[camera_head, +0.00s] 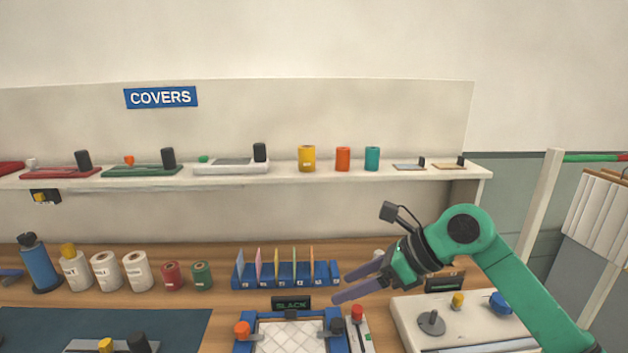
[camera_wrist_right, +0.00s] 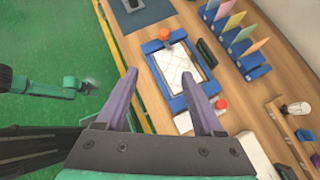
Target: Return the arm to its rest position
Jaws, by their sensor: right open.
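My right arm (camera_head: 528,287) is green and comes in from the right in the head view. Its gripper (camera_head: 335,287) is open and empty, with two purple fingers pointing left above the bench. In the right wrist view the fingers (camera_wrist_right: 166,92) are spread wide with nothing between them. Below and beyond them lies a white quilted pad in a blue frame (camera_wrist_right: 187,103); in the head view this blue frame (camera_head: 243,347) is at the bottom middle, under a black sign (camera_head: 291,303). My left gripper (camera_wrist_right: 90,84) shows small in the wrist view, over the green floor; its jaws are too small to judge.
A blue rack (camera_head: 284,281) with several coloured cards stands behind the frame. A white panel with knobs (camera_head: 457,332) lies below my right forearm. Rolls and spools (camera_head: 135,271) line the left. A shelf (camera_head: 240,182) with covers and cylinders runs behind. A dark blue mat (camera_head: 180,325) is at front left.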

